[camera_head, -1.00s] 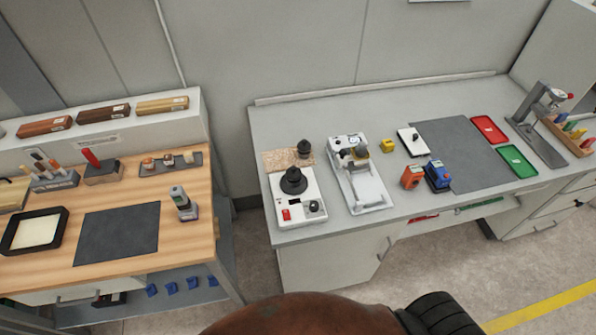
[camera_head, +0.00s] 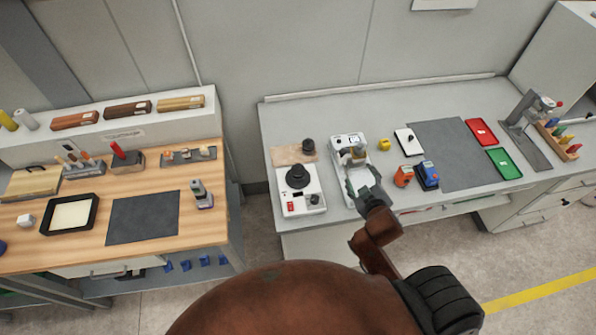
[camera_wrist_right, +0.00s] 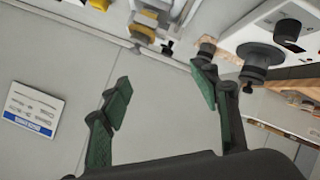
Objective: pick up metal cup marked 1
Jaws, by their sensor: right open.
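I cannot make out a metal cup marked 1 in either view; no number can be read. Several small metallic and copper-coloured pieces, perhaps cups, sit on a dark grey tray (camera_head: 172,162) at the back of the wooden bench; they are too small to tell. My right gripper (camera_head: 360,186) is in front of and partly over the white roller machine (camera_head: 346,141) on the grey desk. In the right wrist view my right gripper (camera_wrist_right: 165,92) shows its two green fingers wide apart with nothing between them. My left gripper is not in view.
A white device with a black round top (camera_head: 298,177) stands left of the gripper. Orange (camera_head: 403,176) and blue (camera_head: 428,175) devices stand to its right. A grey mat (camera_head: 455,155) lies clear on the desk. A floor gap separates the desk from the wooden bench (camera_head: 85,238).

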